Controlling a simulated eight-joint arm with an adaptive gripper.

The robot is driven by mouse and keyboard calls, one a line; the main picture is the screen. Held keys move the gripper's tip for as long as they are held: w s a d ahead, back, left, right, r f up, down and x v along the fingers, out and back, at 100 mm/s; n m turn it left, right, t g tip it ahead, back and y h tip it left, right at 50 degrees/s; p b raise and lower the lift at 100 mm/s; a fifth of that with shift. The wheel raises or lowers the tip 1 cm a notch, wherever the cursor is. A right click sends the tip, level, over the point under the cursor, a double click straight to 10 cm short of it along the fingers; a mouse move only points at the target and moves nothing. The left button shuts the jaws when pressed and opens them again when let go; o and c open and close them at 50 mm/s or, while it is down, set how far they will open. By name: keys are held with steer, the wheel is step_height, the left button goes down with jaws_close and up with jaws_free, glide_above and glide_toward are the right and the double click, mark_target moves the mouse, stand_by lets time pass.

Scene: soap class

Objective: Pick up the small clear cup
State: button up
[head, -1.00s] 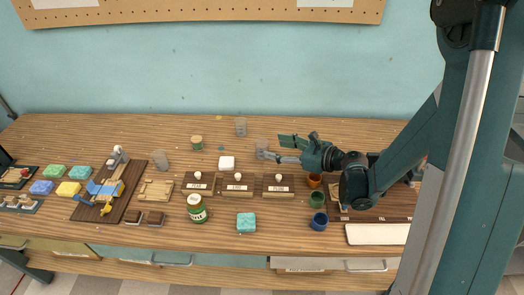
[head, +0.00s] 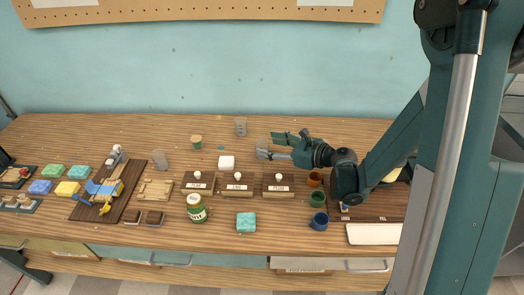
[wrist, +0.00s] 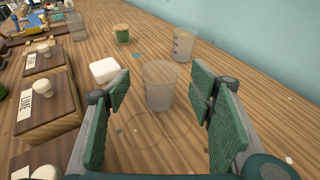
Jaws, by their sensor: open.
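A small clear cup (wrist: 161,84) stands upright on the wooden table, straight ahead of my gripper (wrist: 161,90) in the wrist view. My gripper is open, with one green-padded finger on each side of the cup's line and the cup at or just beyond the tips. I cannot tell whether either finger touches it. In the head view the cup (head: 262,146) shows at the tips of my gripper (head: 272,145), partly covered by a finger. A second clear cup (wrist: 184,43), with marks on its side, stands farther back; it also shows in the head view (head: 240,126).
A white block (wrist: 105,71) lies left of the cup. A green-sided round tin (wrist: 122,34) stands behind. A third clear cup (head: 160,159) is farther left. Labelled wooden blocks with white knobs (head: 237,184) stand in front. The table right of the cup looks clear.

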mark_target(257, 141)
steer(key=shift+b+x, duration=0.55)
steer(key=shift+x, duration=1.55)
steer(key=shift+r, duration=0.15)
steer(key=c, duration=0.8)
